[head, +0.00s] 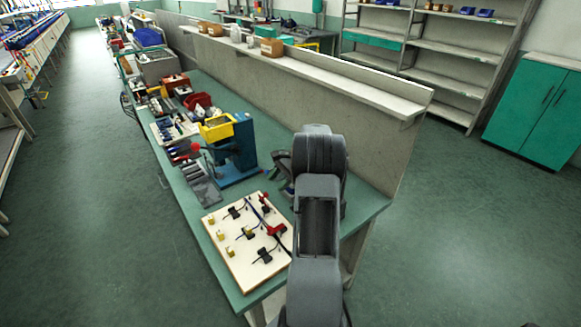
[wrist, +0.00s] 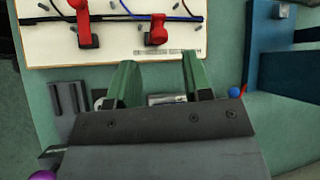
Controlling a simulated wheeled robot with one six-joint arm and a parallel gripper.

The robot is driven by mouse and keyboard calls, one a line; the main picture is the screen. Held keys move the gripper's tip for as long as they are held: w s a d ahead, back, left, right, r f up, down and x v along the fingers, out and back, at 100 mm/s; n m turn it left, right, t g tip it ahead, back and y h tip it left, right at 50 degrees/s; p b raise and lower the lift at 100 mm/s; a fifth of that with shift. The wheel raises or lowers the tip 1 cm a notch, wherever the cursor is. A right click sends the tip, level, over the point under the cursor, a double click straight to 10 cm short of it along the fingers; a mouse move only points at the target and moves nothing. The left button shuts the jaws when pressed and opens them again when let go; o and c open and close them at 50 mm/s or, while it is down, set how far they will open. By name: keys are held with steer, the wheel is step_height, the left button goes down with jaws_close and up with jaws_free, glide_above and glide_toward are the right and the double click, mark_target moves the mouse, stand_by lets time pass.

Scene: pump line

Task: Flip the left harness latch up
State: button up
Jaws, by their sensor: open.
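A pale harness board (head: 240,262) lies on the green bench, with cables and several black clips on it. Two red latches sit along one side, shown at the top of the wrist view. The left red latch (wrist: 82,24) reaches to the upper picture edge; the right red latch (wrist: 157,30) looks shorter. I cannot tell their exact tilt. My gripper (wrist: 158,62) is open and empty, its green fingers apart just off the board's edge and pointing towards it. In the head view my arm hides much of the gripper and the board's right edge.
A blue press-like fixture (head: 238,150) with a yellow bin (head: 216,127) stands beyond the board; blue structure (wrist: 285,65) also shows at right in the wrist view. Trays and tools crowd the far bench. A grey partition (head: 330,125) runs along the bench's right side.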

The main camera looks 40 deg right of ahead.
steer(key=v, duration=0.9)
steer(key=shift+f, duration=0.1)
stand_by(0.3)
